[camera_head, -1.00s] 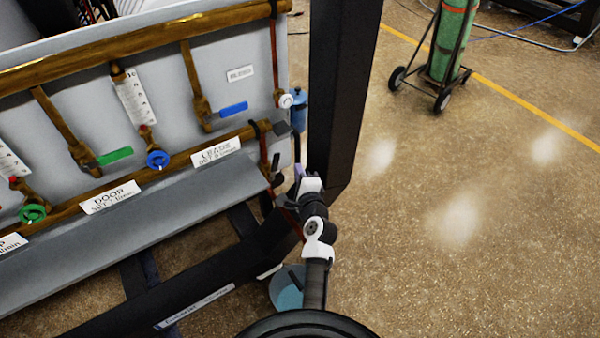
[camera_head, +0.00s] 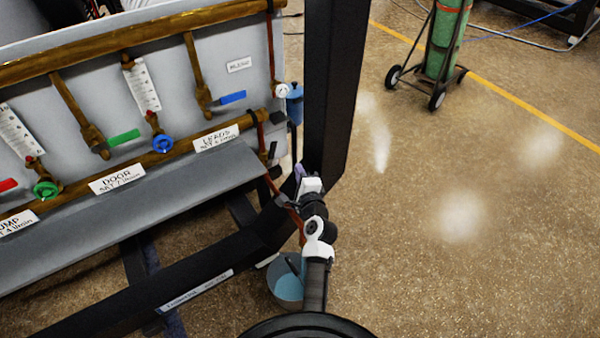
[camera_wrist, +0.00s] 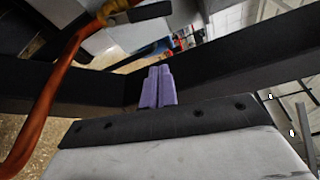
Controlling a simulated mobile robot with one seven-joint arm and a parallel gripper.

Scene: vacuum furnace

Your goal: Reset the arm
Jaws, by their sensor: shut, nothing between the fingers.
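My arm (camera_head: 315,250) rises from the bottom middle of the head view, with white and dark joints. It reaches up beside the dark upright post of the furnace frame. My gripper (camera_wrist: 157,88) shows in the wrist view as two purple fingers pressed together, with nothing between them. In the head view only a small purple part of it shows by the post, largely hidden by the wrist.
A dark post (camera_head: 336,90) stands close to my arm. Left is a water panel with brass pipes (camera_head: 130,38), a blue-handled valve (camera_head: 232,98) and a green-handled valve (camera_head: 123,138). An orange hose (camera_wrist: 45,105) passes near the gripper. Open floor (camera_head: 460,240) lies right; a green cylinder cart (camera_head: 445,40) stands behind.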

